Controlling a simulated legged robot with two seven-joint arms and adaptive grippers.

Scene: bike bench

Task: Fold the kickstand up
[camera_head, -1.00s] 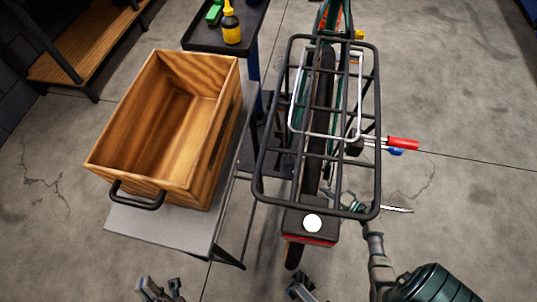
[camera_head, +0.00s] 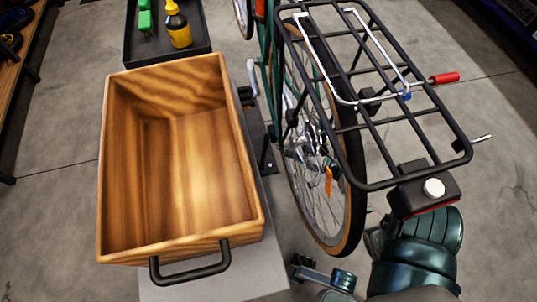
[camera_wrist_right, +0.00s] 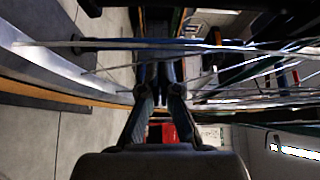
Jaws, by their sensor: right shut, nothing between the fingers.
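The bicycle's rear wheel (camera_head: 318,200) stands under its black rack in the head view. I cannot make out the kickstand for sure. A thin silver rod (camera_head: 483,137) sticks out on the right, beyond the rack's rear end. My right gripper (camera_head: 375,237) is low beside the rear wheel, partly hidden by the tyre and my forearm. In the right wrist view its fingers (camera_wrist_right: 160,80) are together and empty, with spokes (camera_wrist_right: 240,70) close to the tips.
A wooden crate (camera_head: 110,180) with a black handle sits on a grey bench (camera_head: 215,288) left of the wheel. A dark tray (camera_head: 135,50) with a yellow bottle (camera_head: 178,25) is behind it. The rack (camera_head: 350,110) overhangs the wheel. Floor at right is clear.

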